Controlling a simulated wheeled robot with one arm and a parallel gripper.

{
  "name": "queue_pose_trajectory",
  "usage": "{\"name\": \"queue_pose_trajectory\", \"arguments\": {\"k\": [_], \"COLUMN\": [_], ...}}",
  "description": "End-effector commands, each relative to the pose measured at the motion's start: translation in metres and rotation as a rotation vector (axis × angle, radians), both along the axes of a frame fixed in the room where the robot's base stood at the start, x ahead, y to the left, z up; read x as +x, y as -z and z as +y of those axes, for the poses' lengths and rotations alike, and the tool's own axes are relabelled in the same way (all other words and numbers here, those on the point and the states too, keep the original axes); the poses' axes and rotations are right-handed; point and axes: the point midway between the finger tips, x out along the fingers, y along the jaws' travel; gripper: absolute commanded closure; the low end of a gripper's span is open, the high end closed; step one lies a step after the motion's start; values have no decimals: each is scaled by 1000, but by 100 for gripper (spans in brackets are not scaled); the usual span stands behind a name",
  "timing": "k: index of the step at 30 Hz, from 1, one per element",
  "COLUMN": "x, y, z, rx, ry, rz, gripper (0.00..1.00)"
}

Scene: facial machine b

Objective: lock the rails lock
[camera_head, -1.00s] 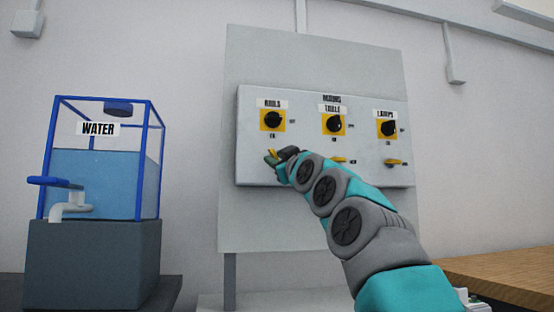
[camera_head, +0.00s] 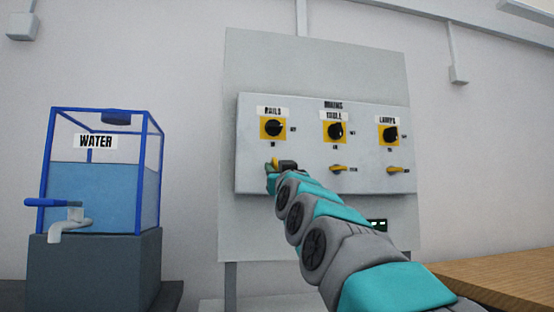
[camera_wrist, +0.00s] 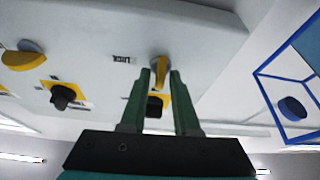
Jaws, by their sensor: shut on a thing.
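The rails lock is a small yellow lever (camera_wrist: 161,70) on a round grey base, on the lower left of the grey control box. In the wrist view it sits between the two green fingertips of my gripper (camera_wrist: 161,78), which is shut on it. In the head view my gripper (camera_head: 272,168) is at the lock below the RAILS switch, and only part of the yellow lever (camera_head: 275,161) shows. The black RAILS knob (camera_head: 273,128) on its yellow plate is above it. My fingers partly hide that knob in the wrist view.
The TABLE knob (camera_head: 334,131) and LAMPS knob (camera_head: 389,134) are to the right, with yellow lock levers (camera_head: 338,168) (camera_head: 395,170) below them. A water tank (camera_head: 95,190) with a tap stands left. A wooden table (camera_head: 500,278) is at lower right.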

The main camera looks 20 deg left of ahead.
Motion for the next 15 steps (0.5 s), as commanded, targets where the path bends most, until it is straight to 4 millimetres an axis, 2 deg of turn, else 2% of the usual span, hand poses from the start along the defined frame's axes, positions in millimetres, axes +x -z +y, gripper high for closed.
{"name": "queue_pose_trajectory", "arguments": {"k": [15], "x": [-1], "y": [-1], "z": [0], "rx": [75], "ry": [0], "rz": [44], "gripper": [100]}}
